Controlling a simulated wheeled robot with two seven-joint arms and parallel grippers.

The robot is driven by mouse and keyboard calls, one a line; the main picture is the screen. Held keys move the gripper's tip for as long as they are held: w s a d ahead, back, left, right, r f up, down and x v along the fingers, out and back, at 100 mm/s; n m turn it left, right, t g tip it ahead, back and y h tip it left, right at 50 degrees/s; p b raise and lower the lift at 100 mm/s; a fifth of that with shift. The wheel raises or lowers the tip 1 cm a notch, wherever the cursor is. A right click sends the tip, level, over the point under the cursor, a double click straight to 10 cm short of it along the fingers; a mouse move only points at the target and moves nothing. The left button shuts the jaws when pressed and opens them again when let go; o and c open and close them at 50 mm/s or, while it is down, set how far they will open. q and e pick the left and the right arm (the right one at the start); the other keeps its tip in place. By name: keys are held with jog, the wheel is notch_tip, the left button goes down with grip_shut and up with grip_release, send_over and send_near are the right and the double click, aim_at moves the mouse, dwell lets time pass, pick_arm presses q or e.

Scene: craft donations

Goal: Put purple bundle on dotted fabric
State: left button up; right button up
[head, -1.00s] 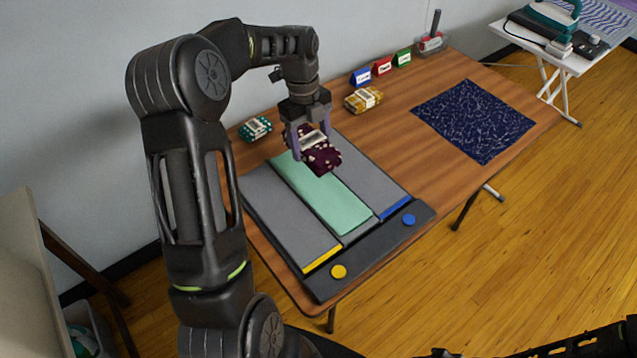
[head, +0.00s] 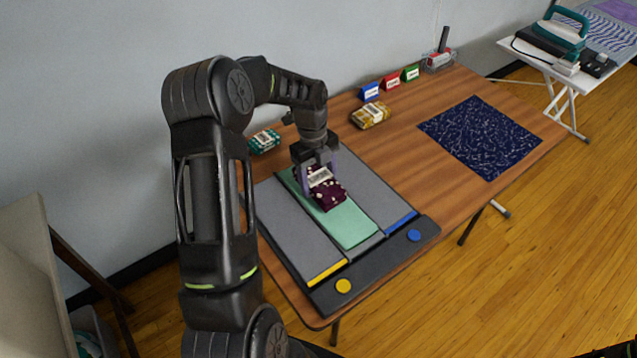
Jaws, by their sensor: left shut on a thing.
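The purple bundle (head: 329,197) is dark purple with pale dots and a white label. My left gripper (head: 318,182) is shut on it, with a finger at each side. The bundle is over the far part of the green fabric strip (head: 348,224) on the grey folding board; I cannot tell whether it touches. A dark navy cloth with fine white marks (head: 480,138) lies flat on the right part of the table, well apart from the bundle. It is the only patterned cloth on the table.
The grey board (head: 290,227) has yellow and blue buttons in front. A teal bundle (head: 264,141) and a mustard bundle (head: 370,115) lie behind it. Blue, red and green signs (head: 391,83) and a clear bin (head: 438,60) line the back edge. Bare wood separates board and navy cloth.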

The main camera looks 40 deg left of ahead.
pick_arm(q)
jog(key=shift+f, duration=0.95)
